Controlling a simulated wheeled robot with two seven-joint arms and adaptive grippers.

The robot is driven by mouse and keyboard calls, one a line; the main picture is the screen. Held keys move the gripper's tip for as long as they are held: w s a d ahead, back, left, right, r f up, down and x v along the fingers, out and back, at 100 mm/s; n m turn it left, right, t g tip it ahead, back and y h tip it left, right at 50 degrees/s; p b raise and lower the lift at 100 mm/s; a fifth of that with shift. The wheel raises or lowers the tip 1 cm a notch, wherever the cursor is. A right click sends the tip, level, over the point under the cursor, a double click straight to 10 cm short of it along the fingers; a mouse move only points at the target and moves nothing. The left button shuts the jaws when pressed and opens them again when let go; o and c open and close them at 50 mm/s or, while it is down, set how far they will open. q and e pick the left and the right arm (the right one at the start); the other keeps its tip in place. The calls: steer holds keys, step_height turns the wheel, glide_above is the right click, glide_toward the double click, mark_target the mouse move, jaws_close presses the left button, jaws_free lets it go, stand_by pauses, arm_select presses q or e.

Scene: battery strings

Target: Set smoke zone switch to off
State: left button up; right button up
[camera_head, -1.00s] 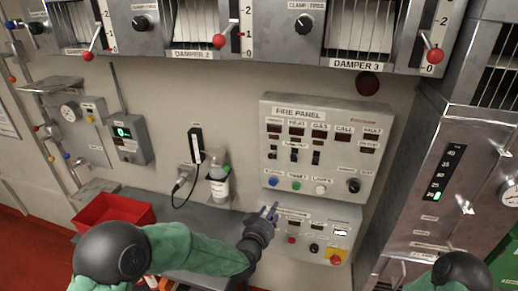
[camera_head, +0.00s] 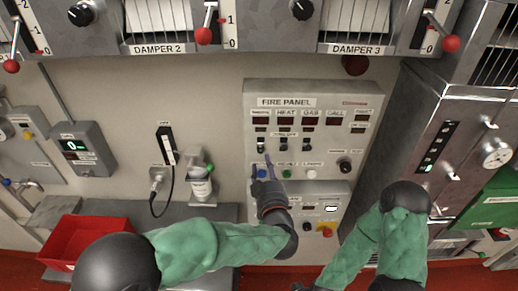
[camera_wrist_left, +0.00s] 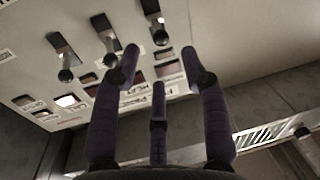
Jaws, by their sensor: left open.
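The grey fire panel (camera_head: 360,91) is on the wall, with a row of three toggle switches under its small displays. The leftmost toggle (camera_head: 261,144) sits under the first display, whose label is too blurred to read surely; it appears to be the smoke zone switch. Its position is hard to tell. My left gripper (camera_head: 264,168) is open and empty, fingers up, in front of the blue button just below that toggle. In the left wrist view, the gripper (camera_wrist_left: 160,75) has its fingers spread below three toggles with dark round ends. My right gripper is out of view.
Below the toggles are a blue button, a green button (camera_head: 287,175), a white button (camera_head: 311,174) and a black knob (camera_head: 344,166). A bottle (camera_head: 200,186) and red bin (camera_head: 60,240) are left. Damper levers (camera_head: 205,35) hang above.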

mark_target(261, 153)
arm_select(q)
steer(key=w, duration=0.2)
steer(key=w+a, duration=0.1)
steer(key=w, duration=0.5)
steer(key=shift+a+p, duration=0.2)
steer(key=shift+p, duration=0.15)
jaws_close()
